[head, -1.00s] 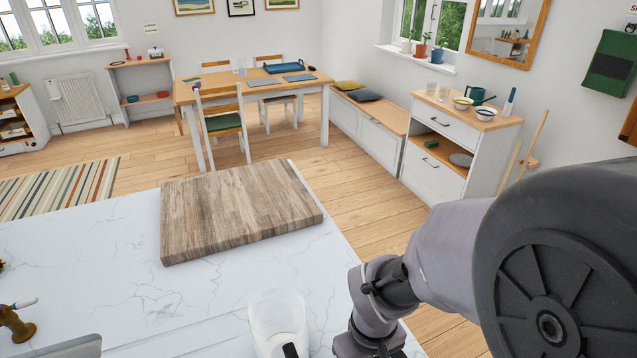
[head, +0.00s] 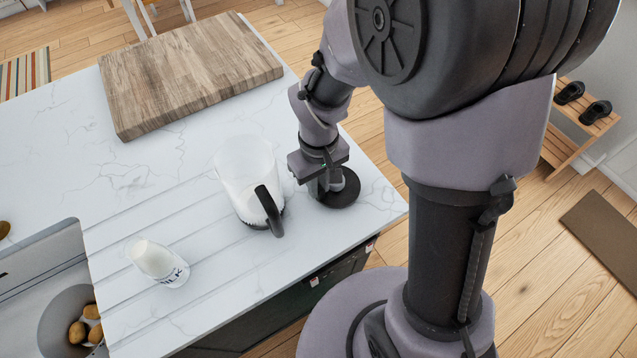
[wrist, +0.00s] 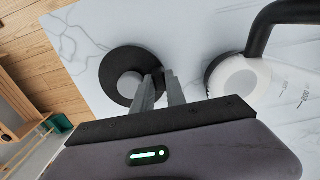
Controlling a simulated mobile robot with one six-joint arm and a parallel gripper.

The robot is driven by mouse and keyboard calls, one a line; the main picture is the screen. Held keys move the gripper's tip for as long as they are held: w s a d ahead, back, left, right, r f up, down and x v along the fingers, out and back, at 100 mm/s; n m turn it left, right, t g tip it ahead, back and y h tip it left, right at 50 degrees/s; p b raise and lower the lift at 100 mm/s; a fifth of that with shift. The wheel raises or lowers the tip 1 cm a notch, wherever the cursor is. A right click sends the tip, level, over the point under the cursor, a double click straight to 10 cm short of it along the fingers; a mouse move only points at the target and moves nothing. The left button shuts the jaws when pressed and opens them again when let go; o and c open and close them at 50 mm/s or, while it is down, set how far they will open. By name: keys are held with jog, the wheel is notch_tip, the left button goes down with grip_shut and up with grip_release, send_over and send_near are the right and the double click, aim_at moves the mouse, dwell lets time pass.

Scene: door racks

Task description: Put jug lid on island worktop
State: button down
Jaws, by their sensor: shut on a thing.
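The jug lid (head: 346,190) is a dark round disc at the right corner of the white marble island worktop (head: 190,205). In the wrist view the lid (wrist: 112,72) shows a pale round middle and lies flat, on or just above the worktop. My gripper (head: 325,188) is over the lid's left side. In the wrist view my gripper (wrist: 160,80) is shut on the lid's edge. The open white jug (head: 247,175) with a black handle stands upright left of my gripper; it also shows in the wrist view (wrist: 240,78).
A wooden chopping board (head: 190,70) lies at the back of the worktop. A white milk container (head: 157,262) stands left of the jug. The sink (head: 45,280) is at the far left. The worktop's edge is close to the lid.

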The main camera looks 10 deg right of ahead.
jog(key=shift+f, duration=0.2)
jog(key=c, duration=1.4)
grip_release()
jog(key=shift+o, duration=0.2)
notch_tip(320, 180, up, 15)
jog(key=m+p, duration=0.1)
jog(key=p, duration=0.4)
jog(key=s+r+m+t+y, duration=0.2)
jog(key=s+r+m+t, duration=0.3)
jog(key=s+r, duration=0.5)
jog(key=shift+s+d+r+m+t, duration=0.35)
jog(key=shift+s+m, duration=0.3)
jog(key=shift+m, duration=0.35)
jog(key=shift+f, duration=0.1)
